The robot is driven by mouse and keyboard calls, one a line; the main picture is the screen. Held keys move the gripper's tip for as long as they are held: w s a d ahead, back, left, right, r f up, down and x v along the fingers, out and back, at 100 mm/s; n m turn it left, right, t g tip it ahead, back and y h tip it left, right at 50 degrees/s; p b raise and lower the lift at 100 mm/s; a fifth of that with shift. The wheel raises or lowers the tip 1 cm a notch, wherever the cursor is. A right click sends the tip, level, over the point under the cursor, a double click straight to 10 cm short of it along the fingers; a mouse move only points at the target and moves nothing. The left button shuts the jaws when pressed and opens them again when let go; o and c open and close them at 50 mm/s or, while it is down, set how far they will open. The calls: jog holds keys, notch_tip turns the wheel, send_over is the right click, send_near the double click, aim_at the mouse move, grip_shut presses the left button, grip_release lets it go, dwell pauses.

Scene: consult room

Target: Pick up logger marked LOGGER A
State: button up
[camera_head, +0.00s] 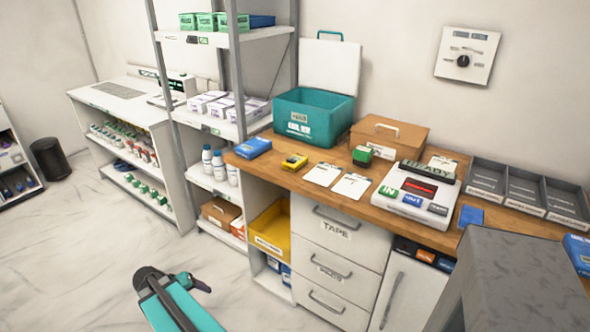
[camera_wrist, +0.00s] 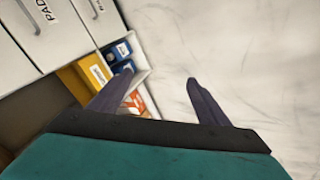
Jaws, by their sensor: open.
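My gripper (camera_head: 172,281) is low over the floor in front of the counter, well apart from the things on it. Its two fingers are spread and empty in the wrist view (camera_wrist: 158,92). A small yellow device (camera_head: 294,161) lies on the wooden counter, between a blue box and two white sheets. A small green device (camera_head: 362,155) sits farther right, in front of the brown box. I cannot read LOGGER A on either, so I cannot tell which thing is the logger. The wrist view shows no such device.
The wooden counter (camera_head: 262,172) also bears a blue box (camera_head: 253,148), an open teal bin (camera_head: 313,117), a brown box (camera_head: 388,136), a white button console (camera_head: 415,193) and grey trays (camera_head: 522,189). Drawers and shelves stand below. A yellow bin (camera_head: 270,231) sits underneath.

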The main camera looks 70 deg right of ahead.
jog(key=d+r+m+h+b, duration=0.35)
jog(key=d+r, duration=0.55)
jog(key=d, duration=0.5)
jog(key=m+g+h+b, duration=0.3)
jog(key=m+h+b, duration=0.2)
jog(key=m, duration=0.4)
send_near(290, 161)
jog(key=shift+s+d, duration=0.1)
jog(key=shift+p+x, duration=0.55)
jog(key=shift+x, duration=3.75)
jog(key=shift+d+f, duration=0.1)
jog(key=shift+w+p+x, duration=0.2)
jog(key=shift+p+x, duration=0.35)
jog(key=shift+x, duration=1.9)
jog(key=shift+f, duration=0.1)
